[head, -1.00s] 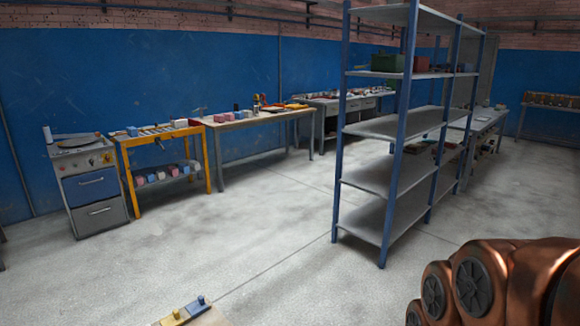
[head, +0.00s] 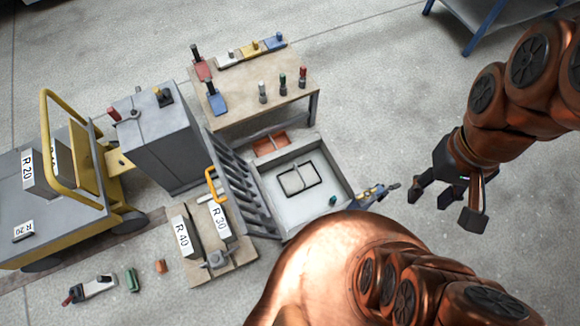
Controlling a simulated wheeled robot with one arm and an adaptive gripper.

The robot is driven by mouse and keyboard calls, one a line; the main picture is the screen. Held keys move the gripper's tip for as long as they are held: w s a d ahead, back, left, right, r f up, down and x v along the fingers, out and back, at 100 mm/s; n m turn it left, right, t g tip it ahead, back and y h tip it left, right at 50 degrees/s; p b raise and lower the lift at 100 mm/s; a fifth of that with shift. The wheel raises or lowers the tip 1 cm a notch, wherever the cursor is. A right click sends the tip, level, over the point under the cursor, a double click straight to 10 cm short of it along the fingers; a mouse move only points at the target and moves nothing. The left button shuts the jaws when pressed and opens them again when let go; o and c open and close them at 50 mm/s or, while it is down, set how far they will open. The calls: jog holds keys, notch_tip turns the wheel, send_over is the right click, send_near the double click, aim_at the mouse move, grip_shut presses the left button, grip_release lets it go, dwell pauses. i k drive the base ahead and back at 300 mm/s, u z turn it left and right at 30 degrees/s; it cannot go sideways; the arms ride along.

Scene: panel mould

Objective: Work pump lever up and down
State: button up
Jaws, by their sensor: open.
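My gripper (head: 443,205) hangs open and empty over bare floor at the right in the head view. Just left of it, a small blue-grey and yellow device (head: 368,194) with a dark end piece stands at the right edge of a grey mould box (head: 272,196); the two are apart. A grey cabinet (head: 160,145) at the left has a red-ended lever (head: 114,114) on its side. A grey unit with a red handle (head: 92,289) lies on the floor at the lower left. I cannot tell for certain which of these carries the pump lever.
A wooden-topped table (head: 250,85) with coloured blocks and several small upright tools stands behind the mould. A yellow-railed cart (head: 55,225) stands left. Blocks marked R 40 (head: 183,238) and R 30 (head: 218,220) sit beside the mould.

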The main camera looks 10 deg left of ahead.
aim_at(394, 187)
jog(key=u, duration=1)
jog(key=k, duration=1.6)
jog(key=z, duration=1.2)
